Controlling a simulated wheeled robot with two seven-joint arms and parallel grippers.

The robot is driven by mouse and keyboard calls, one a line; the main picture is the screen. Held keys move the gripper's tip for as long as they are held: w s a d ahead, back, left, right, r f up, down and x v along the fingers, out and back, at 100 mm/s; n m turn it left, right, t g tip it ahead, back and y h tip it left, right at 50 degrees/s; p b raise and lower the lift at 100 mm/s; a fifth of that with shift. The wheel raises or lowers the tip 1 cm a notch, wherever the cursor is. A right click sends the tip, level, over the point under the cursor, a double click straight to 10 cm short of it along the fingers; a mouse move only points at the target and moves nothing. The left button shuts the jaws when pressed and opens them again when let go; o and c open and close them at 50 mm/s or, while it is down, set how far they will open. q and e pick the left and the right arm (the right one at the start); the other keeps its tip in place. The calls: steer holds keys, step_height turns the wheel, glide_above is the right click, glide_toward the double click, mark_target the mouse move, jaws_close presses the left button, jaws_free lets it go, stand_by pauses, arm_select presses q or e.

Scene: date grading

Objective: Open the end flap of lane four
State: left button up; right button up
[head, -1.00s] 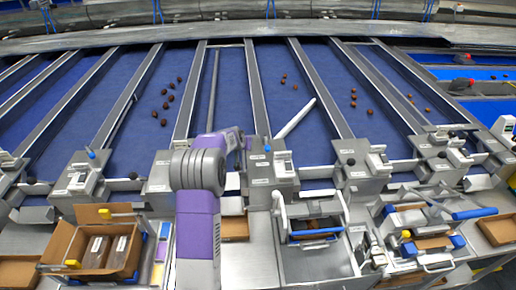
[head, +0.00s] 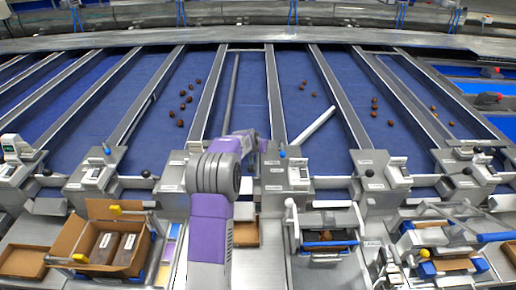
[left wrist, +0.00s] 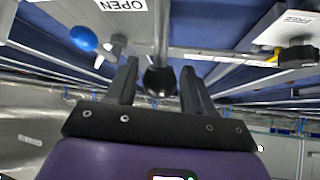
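In the left wrist view, a black ball knob (left wrist: 160,82) on a metal rod sits between the fingers of my left gripper (left wrist: 156,76). The fingers are apart, with gaps showing beside the knob. A plate marked OPEN (left wrist: 122,5) and a blue ball knob (left wrist: 83,38) lie to its left. In the head view, my left arm (head: 212,205) reaches up to the lane ends, left of a control box (head: 285,172) with a blue knob. The arm hides much of that lane end, and I cannot make out its flap's position. My right gripper is not in view.
Blue lanes with metal dividers (head: 275,100) run away from me; several dates lie on some. A white bar (head: 315,125) slants across one lane. Below stand an open cardboard box (head: 75,235), a handled bin (head: 325,250) and a blue-handled frame (head: 440,255).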

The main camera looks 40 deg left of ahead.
arm_select(q)
steer(key=shift+o, duration=0.2)
steer(key=shift+f, duration=0.1)
steer(key=shift+s+d, duration=0.1)
steer(key=v, duration=0.7)
steer(key=shift+r, duration=0.25)
steer(key=shift+s, duration=0.1)
